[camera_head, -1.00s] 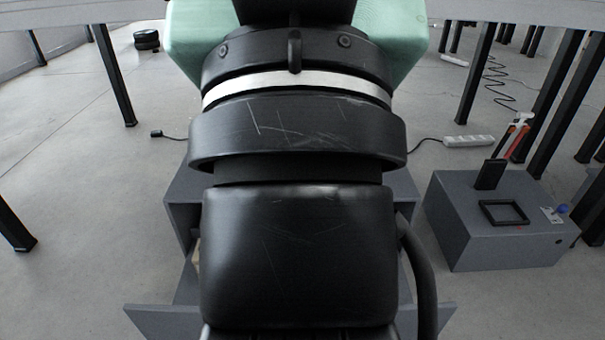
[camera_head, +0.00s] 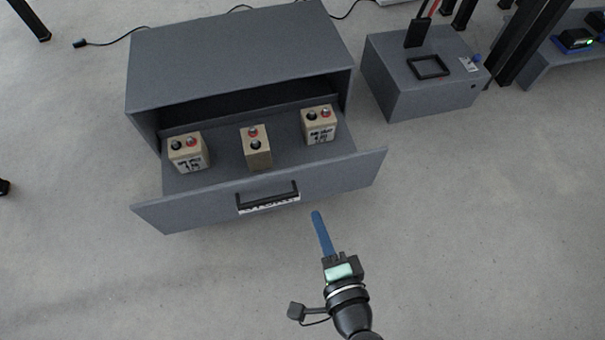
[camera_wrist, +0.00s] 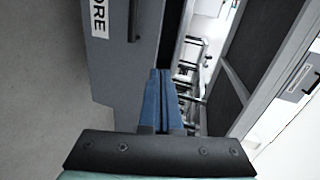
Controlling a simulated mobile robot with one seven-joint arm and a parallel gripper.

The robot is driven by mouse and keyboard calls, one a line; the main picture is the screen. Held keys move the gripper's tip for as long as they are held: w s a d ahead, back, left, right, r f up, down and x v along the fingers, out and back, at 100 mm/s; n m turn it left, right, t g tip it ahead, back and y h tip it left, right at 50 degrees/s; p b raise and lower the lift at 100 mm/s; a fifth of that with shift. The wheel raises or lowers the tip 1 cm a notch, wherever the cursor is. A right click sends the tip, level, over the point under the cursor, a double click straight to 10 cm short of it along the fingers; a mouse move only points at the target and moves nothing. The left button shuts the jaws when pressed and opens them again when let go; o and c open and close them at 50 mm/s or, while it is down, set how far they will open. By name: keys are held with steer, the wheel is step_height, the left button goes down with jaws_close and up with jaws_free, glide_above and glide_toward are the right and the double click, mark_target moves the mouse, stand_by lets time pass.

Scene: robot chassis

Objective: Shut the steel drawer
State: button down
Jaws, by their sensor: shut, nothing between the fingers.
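The grey steel drawer (camera_head: 330,179) is pulled out of its cabinet (camera_head: 240,52) in the head view. Its front has a black handle (camera_head: 268,195) with a white label below it. Several battery-like blocks are not hidden: three tan blocks with red and black knobs stand inside, one of them the middle block (camera_head: 257,148). My gripper (camera_head: 317,214) has blue fingers, shut and empty, in front of the drawer front and right of the handle. In the wrist view the fingers (camera_wrist: 163,100) lie together beside the drawer front (camera_wrist: 130,65); contact cannot be told.
A smaller grey box (camera_head: 425,72) with a black frame and upright black piece on top stands right of the cabinet. Dark table legs (camera_head: 530,40) stand behind it. A cable lies on the floor at the back left. The floor in front of the drawer is clear.

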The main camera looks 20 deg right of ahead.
steer(key=s+f, duration=0.1)
steer(key=s, duration=0.1)
steer(key=m+b, duration=0.1)
glide_toward(301, 171)
steer(key=x, duration=0.5)
steer(key=shift+f, duration=0.2)
steer(key=shift+w, duration=0.7)
steer(key=shift+w, duration=0.15)
